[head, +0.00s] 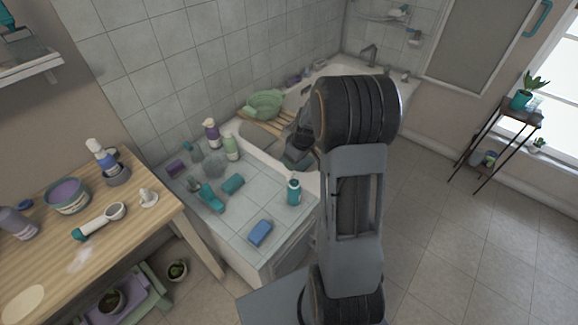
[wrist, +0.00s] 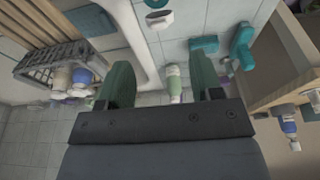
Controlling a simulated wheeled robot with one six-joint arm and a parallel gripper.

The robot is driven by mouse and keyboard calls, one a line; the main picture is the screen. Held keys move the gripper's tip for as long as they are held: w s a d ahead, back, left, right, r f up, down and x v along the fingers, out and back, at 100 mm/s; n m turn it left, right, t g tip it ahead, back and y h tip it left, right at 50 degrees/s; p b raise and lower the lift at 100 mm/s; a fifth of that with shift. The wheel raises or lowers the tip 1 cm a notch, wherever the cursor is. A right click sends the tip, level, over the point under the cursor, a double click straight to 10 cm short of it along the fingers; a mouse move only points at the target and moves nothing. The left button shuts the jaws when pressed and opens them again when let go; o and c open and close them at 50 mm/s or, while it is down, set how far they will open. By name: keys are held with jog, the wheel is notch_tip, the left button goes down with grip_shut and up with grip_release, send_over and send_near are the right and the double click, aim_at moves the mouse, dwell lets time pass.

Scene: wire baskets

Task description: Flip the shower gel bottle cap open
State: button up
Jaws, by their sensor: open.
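Several bottles stand in view, and I cannot tell for certain which is the shower gel bottle. A pale green bottle with a light top (head: 231,147) stands upright on the tiled ledge beside the tub. It also shows in the wrist view (wrist: 174,82), beyond the gap between my fingers. A teal bottle with a dark cap (head: 293,191) stands near the ledge's front right corner. My arm hides part of the tub in the head view.
The tiled ledge (head: 228,222) also carries a blue sponge (head: 260,233) and several teal items. A wooden table (head: 125,226) with bottles and a tub stands at left. A dark basket with bottles (wrist: 50,65) shows in the wrist view.

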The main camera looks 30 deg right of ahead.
jog(key=shift+b+x, duration=2.15)
jog(key=shift+x, duration=2)
jog(key=shift+a+f, duration=0.1)
jog(key=shift+f, duration=0.05)
jog(key=shift+w, duration=0.1)
jog(key=c, duration=0.6)
